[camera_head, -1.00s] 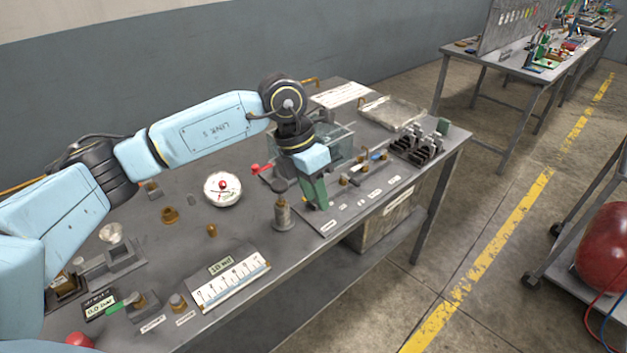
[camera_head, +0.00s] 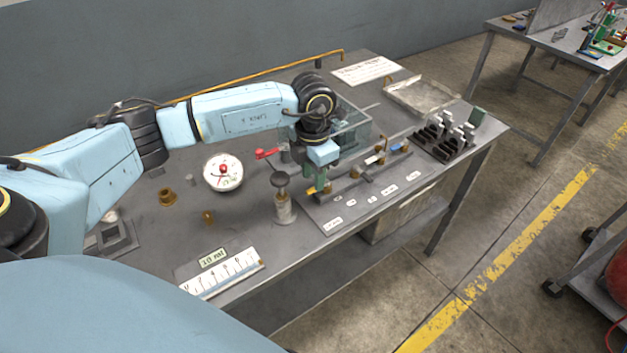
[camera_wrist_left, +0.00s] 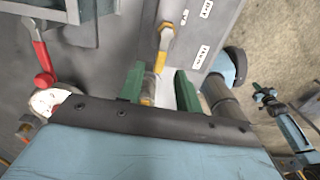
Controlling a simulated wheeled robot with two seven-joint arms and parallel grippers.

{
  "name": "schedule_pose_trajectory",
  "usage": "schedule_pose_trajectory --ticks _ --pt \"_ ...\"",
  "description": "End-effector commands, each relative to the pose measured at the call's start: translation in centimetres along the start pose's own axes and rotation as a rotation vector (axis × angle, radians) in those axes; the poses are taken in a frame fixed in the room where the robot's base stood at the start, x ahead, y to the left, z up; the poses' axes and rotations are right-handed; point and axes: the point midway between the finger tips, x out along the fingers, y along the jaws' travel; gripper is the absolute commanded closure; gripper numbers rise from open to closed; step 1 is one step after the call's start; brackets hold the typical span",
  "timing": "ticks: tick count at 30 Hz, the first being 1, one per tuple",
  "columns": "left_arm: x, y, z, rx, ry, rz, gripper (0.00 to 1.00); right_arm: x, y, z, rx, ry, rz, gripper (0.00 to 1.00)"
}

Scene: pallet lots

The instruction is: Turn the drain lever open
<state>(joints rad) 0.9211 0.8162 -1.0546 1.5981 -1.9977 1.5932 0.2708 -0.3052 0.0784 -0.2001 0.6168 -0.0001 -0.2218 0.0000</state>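My left gripper (camera_head: 317,187) points down at the near row of small valves on the bench, its green fingers open. In the left wrist view, the open fingers (camera_wrist_left: 160,88) stand on either side of a brass valve with a yellow lever (camera_wrist_left: 164,42). A gap shows beside the valve, and the lever reaches out beyond the fingertips. In the head view, only a bit of the yellow lever (camera_head: 311,191) shows beside the fingers. The labels are too small to read, so I cannot confirm which lever is the drain. A small green-tipped arm (camera_wrist_left: 268,97), probably my right, shows in the wrist view; its finger state is unclear.
A red lever (camera_head: 267,154), a dial gauge (camera_head: 222,173) and a black-knobbed post (camera_head: 284,207) stand left of my gripper. A clear tank (camera_head: 352,130) is behind it. A blue lever (camera_head: 399,148) and black rack (camera_head: 443,140) are to the right.

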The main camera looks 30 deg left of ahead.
Motion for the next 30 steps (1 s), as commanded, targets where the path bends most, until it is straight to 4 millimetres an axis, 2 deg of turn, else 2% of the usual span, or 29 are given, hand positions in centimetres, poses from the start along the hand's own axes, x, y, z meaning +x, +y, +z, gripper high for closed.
schedule_pose_trajectory --ticks 2,5,16,17,24,30 --pt "1.2 0.0 0.0 -0.001 0.002 -0.001 0.66 0.0 0.2 -1.3 0.000 0.021 0.003 1.00" --pt "2.1 -0.1 0.0 0.000 0.001 -0.001 0.66 0.1 0.3 -1.8 0.000 0.031 0.004 1.00" --pt "2.7 0.0 0.1 0.000 -0.001 0.000 0.66 0.0 0.2 -0.4 -0.001 0.008 0.003 1.00" --pt "2.7 0.0 0.1 0.000 -0.001 0.000 0.67 0.0 0.2 -0.3 -0.001 0.007 0.003 1.00" --pt "2.7 0.0 0.0 0.000 -0.001 0.000 0.99 0.0 0.2 -0.2 -0.001 0.004 0.003 1.00" --pt "2.6 0.0 0.1 -0.002 -0.001 0.000 1.00 0.0 0.2 -0.3 -0.001 0.005 0.003 1.00"
